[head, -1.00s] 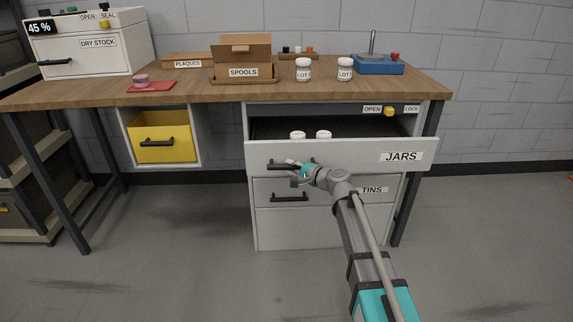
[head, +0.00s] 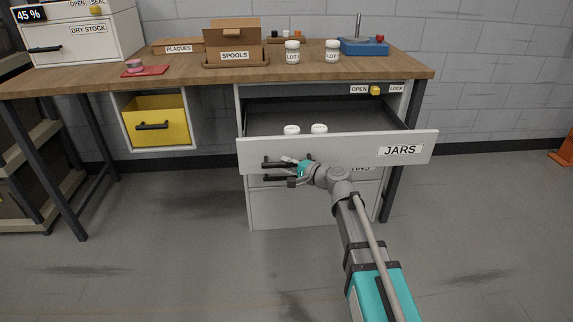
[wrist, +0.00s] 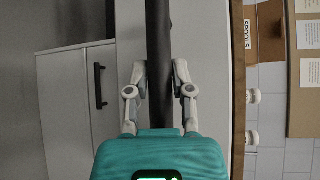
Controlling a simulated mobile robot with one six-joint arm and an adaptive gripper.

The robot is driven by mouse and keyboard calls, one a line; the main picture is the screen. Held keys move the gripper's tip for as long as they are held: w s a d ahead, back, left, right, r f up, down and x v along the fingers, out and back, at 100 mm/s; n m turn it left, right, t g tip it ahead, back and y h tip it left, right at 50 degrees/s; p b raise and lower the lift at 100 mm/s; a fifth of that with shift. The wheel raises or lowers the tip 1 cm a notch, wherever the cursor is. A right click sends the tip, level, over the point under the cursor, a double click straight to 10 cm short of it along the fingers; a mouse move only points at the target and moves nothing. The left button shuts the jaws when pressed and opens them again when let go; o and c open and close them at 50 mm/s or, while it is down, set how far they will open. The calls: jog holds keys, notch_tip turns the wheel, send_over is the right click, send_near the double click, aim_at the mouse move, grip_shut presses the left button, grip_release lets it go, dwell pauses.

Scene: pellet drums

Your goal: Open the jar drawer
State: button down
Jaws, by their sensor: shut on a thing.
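The jar drawer (head: 340,151), white and labelled JARS, is pulled well out from the cabinet under the table. Two white-lidded jars (head: 291,130) show inside it near the left, above the front panel. My gripper (head: 292,170) is at the left part of the drawer front, shut on the drawer's dark bar handle (wrist: 158,60). In the wrist view the handle runs between the two fingers. The lock switch (head: 375,90) above the drawer is yellow and sits between OPEN and LOCK.
Below is the tins drawer, closed, its label partly hidden. On the wooden table (head: 200,75) stand two LOT jars (head: 292,52), a spools box (head: 235,42) and a blue device (head: 362,46). A yellow bin (head: 157,121) hangs at left. The floor in front is clear.

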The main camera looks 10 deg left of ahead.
jog(key=shift+c, duration=2.4)
grip_release()
jog(key=shift+s, duration=0.15)
